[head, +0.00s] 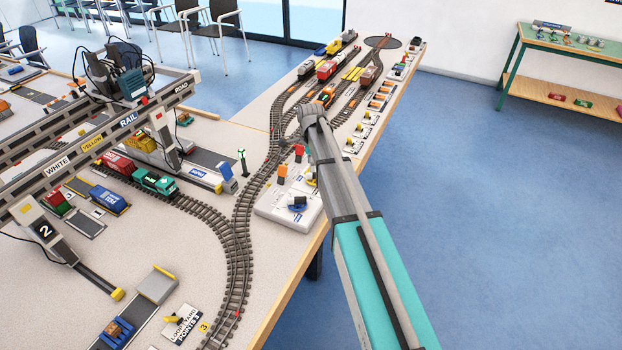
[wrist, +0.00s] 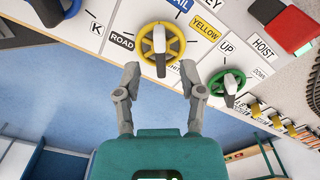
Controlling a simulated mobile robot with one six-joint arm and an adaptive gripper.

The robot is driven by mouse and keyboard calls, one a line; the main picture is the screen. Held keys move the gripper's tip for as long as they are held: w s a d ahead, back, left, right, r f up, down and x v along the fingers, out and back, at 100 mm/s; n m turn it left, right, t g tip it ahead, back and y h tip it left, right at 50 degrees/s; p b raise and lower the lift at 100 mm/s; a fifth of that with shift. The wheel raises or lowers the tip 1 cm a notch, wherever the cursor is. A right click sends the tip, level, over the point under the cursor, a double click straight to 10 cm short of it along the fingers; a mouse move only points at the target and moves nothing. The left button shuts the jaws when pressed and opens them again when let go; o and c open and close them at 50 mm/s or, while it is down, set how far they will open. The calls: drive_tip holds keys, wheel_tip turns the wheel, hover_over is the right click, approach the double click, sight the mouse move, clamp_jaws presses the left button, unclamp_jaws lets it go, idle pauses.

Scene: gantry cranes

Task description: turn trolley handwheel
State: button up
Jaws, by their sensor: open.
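The yellow handwheel (wrist: 161,45) sits on a white control panel (wrist: 95,55) at the top of the wrist view. It has a grey grip on its lower middle. Labels around it read ROAD, YELLOW and, partly cut off, "EY". My gripper (wrist: 160,72) is open and empty, with one finger to the lower left and one to the lower right of the wheel. I cannot tell whether either finger touches it. In the head view the white control box (head: 275,208) stands left of my arm, which hides part of it; my fingers are not clear there.
A green handwheel (wrist: 227,84) near UP, DOWN and HOIST labels lies close to the right finger. A gantry crane (head: 95,150) and tracks (head: 238,240) fill the table leftward. The blue floor (head: 480,200) at right is clear.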

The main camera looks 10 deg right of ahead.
sight(315, 177)
drive_tip(key=shift+f+b, duration=2.15)
drive_tip(key=shift+f, duration=0.25)
drive_tip(key=shift+c, duration=0.2)
clamp_jaws()
